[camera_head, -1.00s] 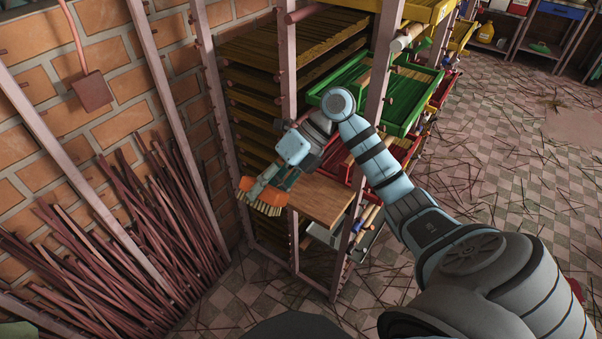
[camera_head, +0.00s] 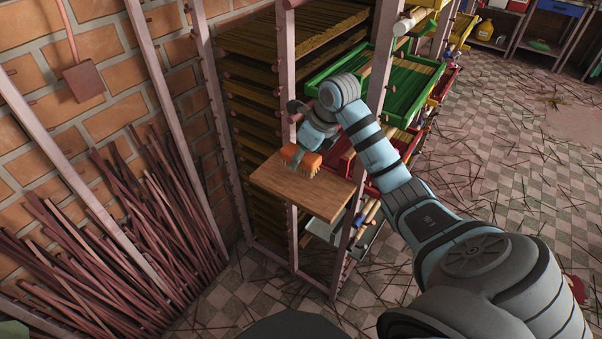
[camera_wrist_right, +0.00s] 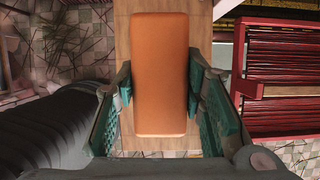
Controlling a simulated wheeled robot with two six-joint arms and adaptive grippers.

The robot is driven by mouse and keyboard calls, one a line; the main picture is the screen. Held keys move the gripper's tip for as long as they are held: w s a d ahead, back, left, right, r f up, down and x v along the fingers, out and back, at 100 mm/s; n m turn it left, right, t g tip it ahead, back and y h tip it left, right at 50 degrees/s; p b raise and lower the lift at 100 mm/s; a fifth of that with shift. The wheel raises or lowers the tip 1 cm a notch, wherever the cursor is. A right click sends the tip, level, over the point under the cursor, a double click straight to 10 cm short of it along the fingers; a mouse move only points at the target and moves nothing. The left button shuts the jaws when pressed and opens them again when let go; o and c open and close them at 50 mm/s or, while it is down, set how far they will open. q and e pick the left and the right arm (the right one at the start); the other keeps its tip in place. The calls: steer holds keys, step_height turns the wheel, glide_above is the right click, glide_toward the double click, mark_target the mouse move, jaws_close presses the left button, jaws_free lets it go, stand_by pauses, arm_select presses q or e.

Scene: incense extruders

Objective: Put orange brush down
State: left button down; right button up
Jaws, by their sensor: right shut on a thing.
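The orange brush (camera_head: 309,162) has an orange block and pale bristles. It is at the wooden board (camera_head: 290,192) that juts out from the rack; whether it touches the board I cannot tell. My right gripper (camera_head: 297,152) is shut on the brush. In the right wrist view the brush's orange back (camera_wrist_right: 160,75) fills the space between the green-padded fingers of my right gripper (camera_wrist_right: 160,100), with the wooden board (camera_wrist_right: 124,40) behind it. My left gripper is not in view.
The rack's upright posts (camera_head: 292,90) stand close around the board. Green trays (camera_head: 405,95) and a red tray (camera_head: 345,155) are beside my right arm. Sticks (camera_head: 140,235) lean against the brick wall at left. Sticks litter the tiled floor (camera_head: 500,200).

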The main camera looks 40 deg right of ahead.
mark_target(302, 170)
step_height(302, 170, down, 5)
steer(key=shift+f, duration=0.1)
steer(key=o, duration=1.1)
steer(key=shift+s+r, duration=0.15)
steer(key=shift+r, duration=0.2)
steer(key=v, duration=1.1)
steer(key=shift+s+r+p, duration=0.2)
steer(key=shift+s+p, duration=0.05)
steer(key=shift+p, duration=0.15)
